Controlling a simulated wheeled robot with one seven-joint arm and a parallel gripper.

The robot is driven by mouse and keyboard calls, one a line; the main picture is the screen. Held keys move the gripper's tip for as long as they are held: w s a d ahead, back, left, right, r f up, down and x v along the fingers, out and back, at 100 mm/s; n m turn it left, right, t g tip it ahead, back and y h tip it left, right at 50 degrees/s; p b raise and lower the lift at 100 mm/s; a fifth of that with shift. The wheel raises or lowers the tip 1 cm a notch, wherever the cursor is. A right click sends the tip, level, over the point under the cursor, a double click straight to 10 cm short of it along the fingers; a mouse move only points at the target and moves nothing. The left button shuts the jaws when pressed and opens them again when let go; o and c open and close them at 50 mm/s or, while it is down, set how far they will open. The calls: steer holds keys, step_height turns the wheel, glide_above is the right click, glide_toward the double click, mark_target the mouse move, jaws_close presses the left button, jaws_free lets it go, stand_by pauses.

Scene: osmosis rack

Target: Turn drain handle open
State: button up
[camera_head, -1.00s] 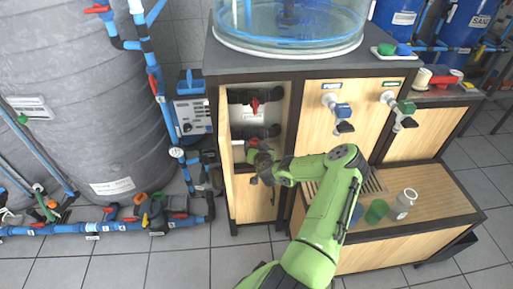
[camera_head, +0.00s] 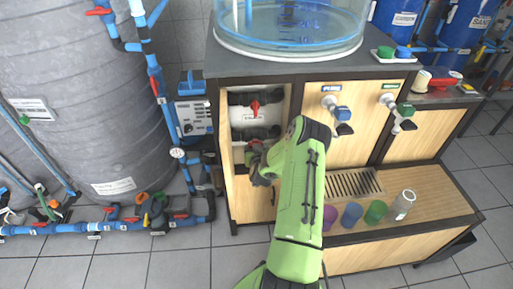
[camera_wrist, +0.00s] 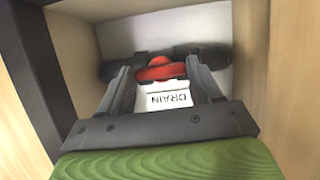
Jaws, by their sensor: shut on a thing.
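The red drain handle (camera_wrist: 160,70) sits on a black pipe inside the cabinet recess, above a white label reading DRAIN (camera_wrist: 169,100), upside down in the wrist view. The handle lies roughly crosswise in that view, along the line of the pipe. My gripper (camera_wrist: 160,77) has one finger on each side of the handle and is shut on it. In the head view my gripper (camera_head: 256,155) reaches into the lower part of the open recess and largely hides the drain handle.
Another red valve handle (camera_head: 254,106) is on the pipe above. Wooden walls (camera_wrist: 252,50) close in around the gripper. A clear water tank (camera_head: 290,25) stands on the cabinet. Several cups and a jar (camera_head: 403,204) stand on the low shelf at right.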

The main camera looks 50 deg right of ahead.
steer(key=o, duration=1.1)
steer(key=shift+c, duration=0.2)
steer(key=b+v, duration=0.3)
steer(key=v, duration=1.2)
steer(key=shift+s+a+r, duration=0.15)
steer(key=shift+s+a, duration=0.1)
steer(key=shift+s, duration=0.05)
